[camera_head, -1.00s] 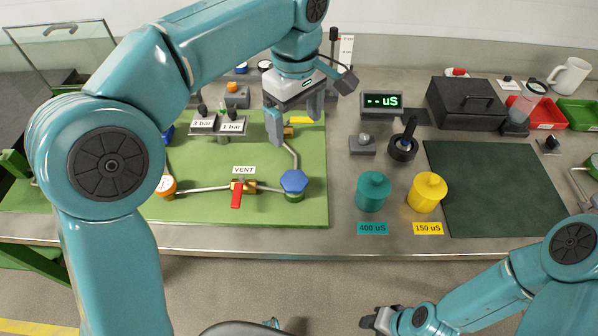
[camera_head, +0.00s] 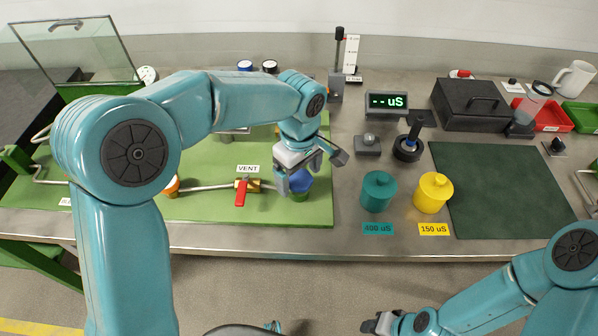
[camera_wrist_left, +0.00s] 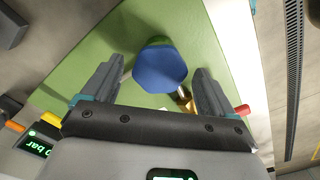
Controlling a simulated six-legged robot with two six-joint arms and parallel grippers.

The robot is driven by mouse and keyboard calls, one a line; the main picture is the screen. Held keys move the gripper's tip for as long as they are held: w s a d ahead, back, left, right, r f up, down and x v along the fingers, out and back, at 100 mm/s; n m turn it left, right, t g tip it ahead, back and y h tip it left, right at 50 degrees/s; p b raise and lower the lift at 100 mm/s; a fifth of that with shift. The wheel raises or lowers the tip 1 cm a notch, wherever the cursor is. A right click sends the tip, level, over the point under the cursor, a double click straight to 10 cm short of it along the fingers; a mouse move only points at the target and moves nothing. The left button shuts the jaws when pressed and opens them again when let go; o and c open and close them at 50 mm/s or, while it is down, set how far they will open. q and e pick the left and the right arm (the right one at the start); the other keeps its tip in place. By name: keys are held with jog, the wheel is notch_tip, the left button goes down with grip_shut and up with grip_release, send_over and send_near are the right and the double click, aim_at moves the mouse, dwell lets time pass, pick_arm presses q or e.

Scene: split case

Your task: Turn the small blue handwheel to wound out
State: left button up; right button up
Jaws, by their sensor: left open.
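The small blue handwheel (camera_head: 301,184) sits on a green stem at the right end of the pipe on the green board, partly hidden by my left gripper (camera_head: 301,172). In the left wrist view the handwheel (camera_wrist_left: 160,70) is a blue, many-sided knob seen from above. My left gripper (camera_wrist_left: 159,82) is open, with one finger on each side of the handwheel and visible gaps on both sides. I cannot tell how far the fingertips reach down beside it. My right gripper (camera_head: 376,323) is low at the front, away from the bench; its jaws are too small to judge.
A red-handled valve (camera_head: 241,192) labelled VENT stands left of the handwheel. A teal pot (camera_head: 377,193) and a yellow pot (camera_head: 432,194) stand to the right. A joystick-like black stand (camera_head: 409,148) and a display (camera_head: 387,101) are behind them. The dark green mat (camera_head: 500,190) is clear.

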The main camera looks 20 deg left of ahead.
pick_arm(q)
jog(key=shift+a, duration=0.1)
jog(key=c, duration=1.1)
jog(key=shift+o, duration=0.2)
